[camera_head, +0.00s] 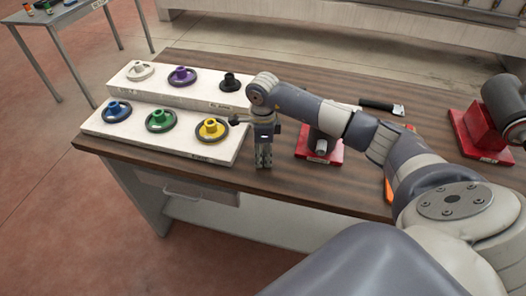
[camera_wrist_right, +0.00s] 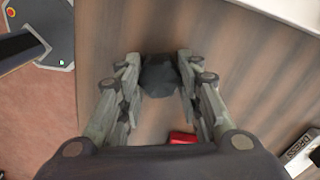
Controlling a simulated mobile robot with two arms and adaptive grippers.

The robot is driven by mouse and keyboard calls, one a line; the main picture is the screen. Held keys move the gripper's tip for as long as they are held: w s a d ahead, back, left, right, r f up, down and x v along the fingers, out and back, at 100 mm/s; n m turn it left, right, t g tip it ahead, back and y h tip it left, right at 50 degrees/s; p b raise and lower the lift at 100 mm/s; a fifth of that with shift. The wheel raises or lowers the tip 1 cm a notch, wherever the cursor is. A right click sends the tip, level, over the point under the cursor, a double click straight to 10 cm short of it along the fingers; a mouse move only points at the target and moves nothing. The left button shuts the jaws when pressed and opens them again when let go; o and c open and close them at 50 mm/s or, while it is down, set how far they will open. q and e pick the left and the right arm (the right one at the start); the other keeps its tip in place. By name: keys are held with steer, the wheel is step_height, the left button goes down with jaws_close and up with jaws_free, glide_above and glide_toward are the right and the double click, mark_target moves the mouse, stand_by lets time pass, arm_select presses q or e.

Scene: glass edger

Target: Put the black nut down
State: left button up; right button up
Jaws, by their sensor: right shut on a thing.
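My right gripper (camera_head: 264,162) points down over the brown wooden table, just right of the front white board's end. In the right wrist view, its fingers (camera_wrist_right: 160,85) are closed around a dark, blackish piece, the black nut (camera_wrist_right: 160,77). In the head view I cannot make out the nut between the fingers, nor whether it touches the table. A similar black flanged piece (camera_head: 230,82) sits at the right end of the back white board (camera_head: 190,97). My left gripper is not in view.
The front white board (camera_head: 170,145) carries blue (camera_head: 116,110), green (camera_head: 160,120) and yellow (camera_head: 211,128) flanged pieces. White (camera_head: 140,70) and purple (camera_head: 182,75) ones stand on the back board. A red-based tool (camera_head: 320,150) stands right of the gripper. Bare tabletop (camera_head: 240,178) lies in front.

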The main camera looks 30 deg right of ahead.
mark_target(263, 155)
steer(key=shift+f, duration=0.15)
steer(key=o, duration=1.2)
steer(key=shift+r, duration=0.3)
steer(key=shift+r+b, duration=1.9)
steer(key=shift+r, duration=3.95)
